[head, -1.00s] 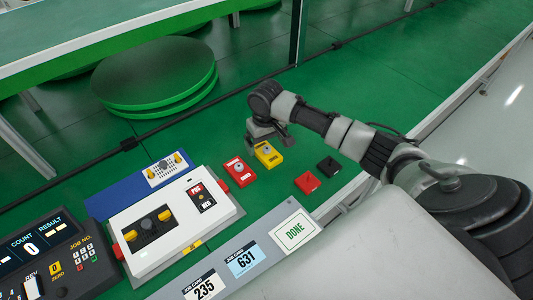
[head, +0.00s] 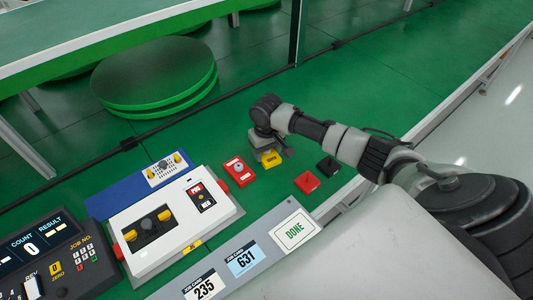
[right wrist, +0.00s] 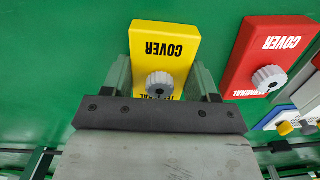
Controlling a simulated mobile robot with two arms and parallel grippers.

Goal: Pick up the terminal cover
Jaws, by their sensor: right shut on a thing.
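A yellow terminal cover (head: 273,160) lies on the green surface, printed "TERMINAL COVER", with a grey knob. In the right wrist view the yellow cover (right wrist: 165,42) sits between the two fingers of my right gripper (right wrist: 162,78), which is shut on it around the knob end. In the head view my right gripper (head: 266,147) is low over the cover and hides part of it. A red terminal cover (head: 239,171) lies just left of it; it also shows in the right wrist view (right wrist: 265,55). My left gripper is out of view.
A smaller red piece (head: 307,181) and a black piece (head: 328,168) lie to the right. A white device (head: 168,228) with a red-black switch, a blue panel (head: 124,197) and a dark control console (head: 45,256) stand left. Green discs (head: 154,75) lie beyond the cable.

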